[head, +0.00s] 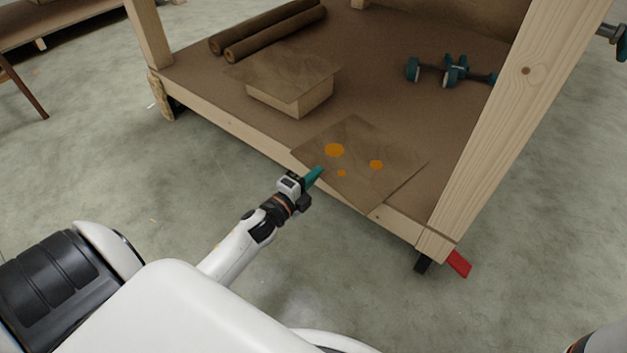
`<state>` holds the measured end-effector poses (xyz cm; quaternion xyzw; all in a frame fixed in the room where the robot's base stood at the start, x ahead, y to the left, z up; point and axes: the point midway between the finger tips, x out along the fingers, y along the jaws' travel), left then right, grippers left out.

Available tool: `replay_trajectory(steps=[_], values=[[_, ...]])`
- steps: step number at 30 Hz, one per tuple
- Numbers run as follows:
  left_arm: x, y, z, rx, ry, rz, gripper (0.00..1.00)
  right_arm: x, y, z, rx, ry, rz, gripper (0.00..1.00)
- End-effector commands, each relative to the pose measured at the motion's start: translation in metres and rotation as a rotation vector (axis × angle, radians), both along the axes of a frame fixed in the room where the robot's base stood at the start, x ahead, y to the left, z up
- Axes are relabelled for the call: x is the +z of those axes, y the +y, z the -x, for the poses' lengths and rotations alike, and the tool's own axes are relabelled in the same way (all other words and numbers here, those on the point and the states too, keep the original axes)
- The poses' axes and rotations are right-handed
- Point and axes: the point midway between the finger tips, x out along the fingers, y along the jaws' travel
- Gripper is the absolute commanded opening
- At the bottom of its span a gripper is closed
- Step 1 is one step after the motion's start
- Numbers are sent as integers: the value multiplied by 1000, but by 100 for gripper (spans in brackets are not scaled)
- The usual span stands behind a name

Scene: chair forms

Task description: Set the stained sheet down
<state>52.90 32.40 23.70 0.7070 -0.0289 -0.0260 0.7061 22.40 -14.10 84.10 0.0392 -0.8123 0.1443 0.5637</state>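The stained sheet (354,183) is a thin brown square with several orange spots. It lies flat at the front edge of the wooden bench's low brown shelf (215,75), with its near side reaching over the front rail. I cannot tell whether it rests on the shelf or hovers just above it. My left gripper (316,175) comes in from the front, and its teal fingers meet the sheet's near left edge. They look shut on that edge, with the lower finger hidden. My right gripper is not in view.
A pale block (290,101) with a plain brown sheet (285,70) on top stands behind left. Two brown rolls (270,28) lie at the back. Teal and black tools (453,71) lie back right. A thick wooden post (520,85) rises at the right front corner.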

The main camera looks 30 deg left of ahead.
Motion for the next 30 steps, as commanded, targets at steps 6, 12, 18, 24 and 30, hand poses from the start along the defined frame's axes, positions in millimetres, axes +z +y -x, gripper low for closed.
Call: replay_trajectory(steps=[6,12,18,24,30], values=[[2,0,0,0,-2,-1,0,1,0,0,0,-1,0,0],[-1,0,0,-1,-2,-1,12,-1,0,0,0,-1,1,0],[-1,0,0,-1,-2,-1,24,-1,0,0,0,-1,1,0],[2,0,0,-1,-2,-1,24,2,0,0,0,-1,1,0],[4,1,27,0,2,2,24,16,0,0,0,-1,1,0]])
